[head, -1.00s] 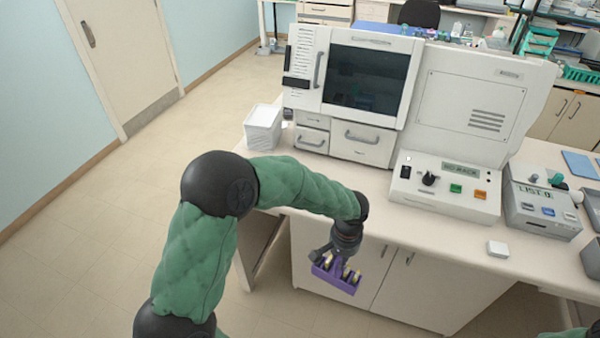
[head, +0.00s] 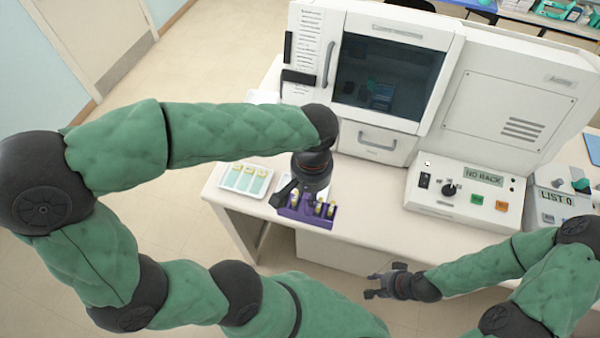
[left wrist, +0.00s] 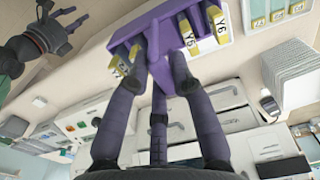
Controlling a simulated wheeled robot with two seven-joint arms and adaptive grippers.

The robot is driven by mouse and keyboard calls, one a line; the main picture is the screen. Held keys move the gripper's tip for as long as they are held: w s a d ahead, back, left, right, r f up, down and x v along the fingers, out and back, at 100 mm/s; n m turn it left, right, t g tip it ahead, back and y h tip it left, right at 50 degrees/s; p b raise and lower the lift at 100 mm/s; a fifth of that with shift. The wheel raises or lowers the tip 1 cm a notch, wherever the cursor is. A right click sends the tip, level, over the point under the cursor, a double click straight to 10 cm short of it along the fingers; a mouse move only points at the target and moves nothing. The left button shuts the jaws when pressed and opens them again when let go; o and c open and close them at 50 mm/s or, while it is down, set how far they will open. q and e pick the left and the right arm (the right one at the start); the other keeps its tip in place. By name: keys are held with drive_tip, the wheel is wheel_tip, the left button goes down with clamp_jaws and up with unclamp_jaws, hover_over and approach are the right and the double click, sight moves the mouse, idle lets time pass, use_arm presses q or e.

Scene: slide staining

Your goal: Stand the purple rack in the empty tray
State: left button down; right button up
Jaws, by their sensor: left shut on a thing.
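The purple rack (head: 307,215) holds several slides with yellow labels. My left gripper (head: 290,197) is shut on it, above the bench's front left edge in the head view. In the left wrist view the fingers (left wrist: 163,68) close around the rack's purple handle, and the rack (left wrist: 150,32) is roughly level. A white tray with several yellow-labelled slides (head: 222,184) lies just left of it. A white surface beside that tray, perhaps the empty tray (left wrist: 226,12), is mostly hidden by the rack and gripper. My right gripper (head: 378,286) is open and empty, in front of the bench.
The large white machine (head: 390,75) stands behind the rack. A control box reading "NO RACK" (head: 465,195) sits to the right. In the left wrist view, a white ribbed container (left wrist: 287,78) stands on the right. Bench between rack and control box is clear.

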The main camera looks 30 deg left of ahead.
use_arm(q)
drive_tip(key=w+a+f, duration=0.7)
drive_tip(key=w+f, duration=0.3)
drive_tip(key=f, duration=0.2)
drive_tip(key=shift+w+a+f+b, duration=0.2)
drive_tip(key=shift+a+f+b, duration=0.05)
drive_tip(key=shift+b, duration=0.15)
drive_tip(key=shift+f, duration=0.15)
drive_tip(key=c, duration=1.1)
unclamp_jaws()
wheel_tip(320, 180, up, 12)
drive_tip(key=shift+r+p, duration=0.15)
drive_tip(key=shift+p, duration=0.35)
